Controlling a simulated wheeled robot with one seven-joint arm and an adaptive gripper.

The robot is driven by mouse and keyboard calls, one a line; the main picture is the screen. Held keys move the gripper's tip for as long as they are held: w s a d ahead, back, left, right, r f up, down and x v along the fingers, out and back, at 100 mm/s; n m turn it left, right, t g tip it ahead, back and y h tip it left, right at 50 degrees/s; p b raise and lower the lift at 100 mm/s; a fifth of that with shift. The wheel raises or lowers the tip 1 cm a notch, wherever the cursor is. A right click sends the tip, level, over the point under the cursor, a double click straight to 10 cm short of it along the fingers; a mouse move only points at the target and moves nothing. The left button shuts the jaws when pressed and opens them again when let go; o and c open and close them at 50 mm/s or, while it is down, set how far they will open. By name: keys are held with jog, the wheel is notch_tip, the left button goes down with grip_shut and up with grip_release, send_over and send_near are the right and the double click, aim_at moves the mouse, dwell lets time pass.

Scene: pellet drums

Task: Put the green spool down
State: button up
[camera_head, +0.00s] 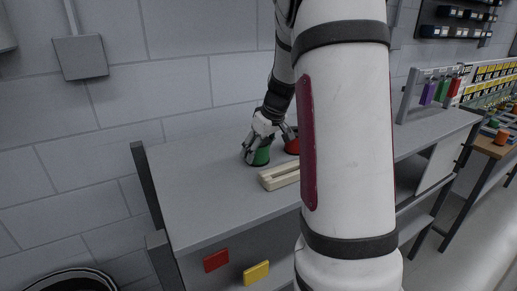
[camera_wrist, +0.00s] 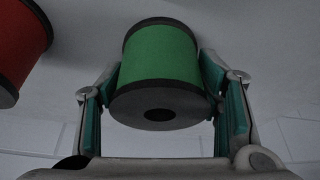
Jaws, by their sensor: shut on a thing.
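The green spool (camera_wrist: 160,58) has dark end rims and a dark centre hole. My gripper (camera_wrist: 162,88) is shut on it, with one teal-padded finger on each side. In the head view the green spool (camera_head: 260,157) is at the grey bench top (camera_head: 200,205), below my gripper (camera_head: 257,143). It looks upright there; I cannot tell whether its base touches the surface. A red spool (camera_head: 291,140) stands just right of it, partly hidden by my arm. The red spool (camera_wrist: 20,45) also shows at the upper left of the wrist view.
A cream slotted block (camera_head: 279,176) lies on the bench in front of the spools. The bench top to the left is clear. A rack with coloured items (camera_head: 436,92) stands at the right end. My arm hides the middle of the bench. A brick wall rises behind.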

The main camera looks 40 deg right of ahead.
jog(key=o, duration=1.3)
jog(key=shift+f, duration=0.1)
jog(key=shift+c, duration=0.2)
jog(key=b+v, duration=0.1)
jog(key=v, duration=1.1)
jog(key=s+a+r, duration=0.2)
jog(key=a, duration=0.7)
jog(key=s+a+r, duration=0.1)
jog(key=s+a, duration=0.2)
jog(key=a, duration=0.6)
jog(key=s+a+f+t, duration=0.1)
jog(key=s+a+f, duration=0.2)
jog(key=s+a, duration=0.8)
jog(key=shift+a+f, duration=0.25)
jog(key=shift+a, duration=0.05)
